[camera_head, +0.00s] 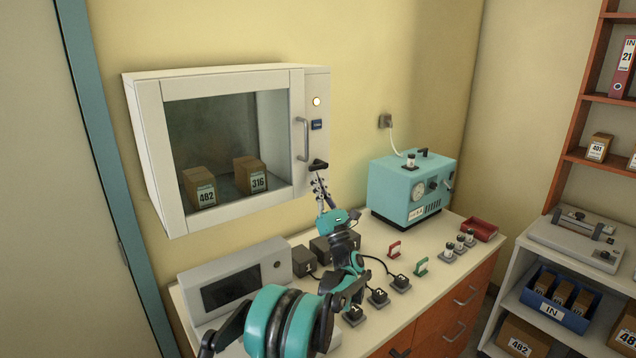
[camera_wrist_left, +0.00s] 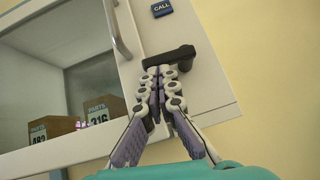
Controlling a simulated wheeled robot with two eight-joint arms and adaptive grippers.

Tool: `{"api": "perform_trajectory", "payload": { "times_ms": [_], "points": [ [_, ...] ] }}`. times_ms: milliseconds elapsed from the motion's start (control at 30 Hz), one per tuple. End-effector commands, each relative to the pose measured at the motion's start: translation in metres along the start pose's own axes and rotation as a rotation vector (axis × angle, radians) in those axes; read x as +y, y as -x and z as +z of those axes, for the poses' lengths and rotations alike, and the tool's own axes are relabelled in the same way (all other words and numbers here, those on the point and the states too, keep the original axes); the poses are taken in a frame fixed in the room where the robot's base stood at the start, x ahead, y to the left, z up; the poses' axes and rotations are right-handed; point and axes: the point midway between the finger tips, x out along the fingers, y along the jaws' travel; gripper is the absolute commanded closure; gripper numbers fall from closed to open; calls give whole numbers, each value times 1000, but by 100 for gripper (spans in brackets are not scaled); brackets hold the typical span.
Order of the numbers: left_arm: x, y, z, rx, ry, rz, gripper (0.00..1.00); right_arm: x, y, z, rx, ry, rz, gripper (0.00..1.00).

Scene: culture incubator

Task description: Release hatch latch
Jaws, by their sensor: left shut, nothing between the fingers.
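The white hatch (camera_head: 228,74) is a wall cabinet with a dark window and a vertical grey handle (camera_head: 301,139); its door appears closed. The black latch (camera_head: 318,165) sits low on the panel right of the window. In the left wrist view the latch (camera_wrist_left: 170,57) lies nearly level, its rounded thicker end at the right. My left gripper (camera_head: 319,182) reaches up to just below the latch. Its fingers (camera_wrist_left: 160,72) are shut and empty, the tips at the latch's lower edge; I cannot tell whether they touch it. My right gripper is not in view.
Boxes 482 (camera_head: 201,187) and 316 (camera_head: 249,175) stand inside behind the window. A blue call button (camera_head: 317,125) and a lit lamp (camera_head: 317,101) are above the latch. Below, the counter holds a teal machine (camera_head: 410,190), a grey console (camera_head: 236,279) and several small plugs and weights.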

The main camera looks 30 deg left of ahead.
Motion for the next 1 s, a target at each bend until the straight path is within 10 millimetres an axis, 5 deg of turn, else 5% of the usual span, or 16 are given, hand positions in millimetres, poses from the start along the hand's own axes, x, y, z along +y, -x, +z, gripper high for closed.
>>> {"api": "perform_trajectory", "payload": {
  "times_ms": [467, 1000],
  "points": [
    [13, -12, 12, 0, -226, -223, 100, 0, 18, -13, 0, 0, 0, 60],
    [19, -32, 32, 1, -589, -587, 100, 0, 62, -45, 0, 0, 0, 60]
  ]
}}
